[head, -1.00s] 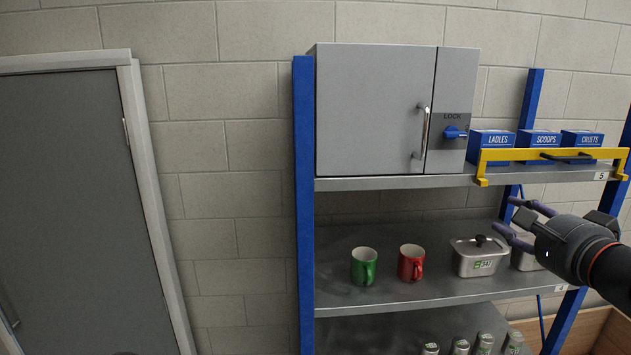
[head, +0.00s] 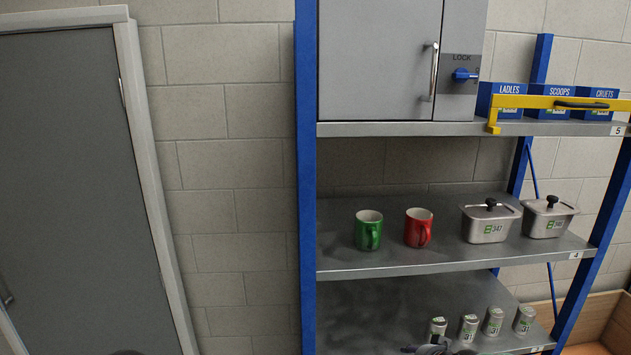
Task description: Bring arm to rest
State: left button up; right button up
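My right gripper (head: 432,347) shows only as a small dark and grey piece at the bottom edge of the head view, in front of the lowest visible shelf. Most of it is cut off, so I cannot tell whether it is open or shut. My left gripper cannot be made out; only a dark sliver shows at the bottom left edge.
A blue-posted rack holds a locked grey cabinet (head: 378,60), labelled blue boxes (head: 546,92) behind a yellow bar (head: 560,103), a green mug (head: 368,231), a red mug (head: 418,228), two lidded steel pans (head: 489,221) and several cans (head: 493,321). A grey door (head: 65,190) stands left.

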jog(key=s+a+f+n+g+b, duration=0.1)
jog(key=s+a+f+b, duration=0.15)
jog(key=f, duration=0.65)
jog(key=s+a+f+n+g+b, duration=0.1)
jog(key=s+a+f+g, duration=0.15)
jog(key=f, duration=0.65)
jog(key=s+a+f+n+g+y+b, duration=0.1)
jog(key=s+a+f+n+g+b, duration=0.1)
jog(key=s+f, duration=0.9)
jog(key=s+a+f+n+g+y+b, duration=0.1)
jog(key=s+a+f+n+g+b, duration=0.1)
jog(key=s+a+f+n+b, duration=0.2)
jog(key=s+a+f+b, duration=0.3)
jog(key=s+f, duration=0.5)
jog(key=f, duration=0.4)
jog(key=shift+a+f+g, duration=0.15)
jog(key=shift+a+g, duration=0.15)
jog(key=shift+g, duration=0.05)
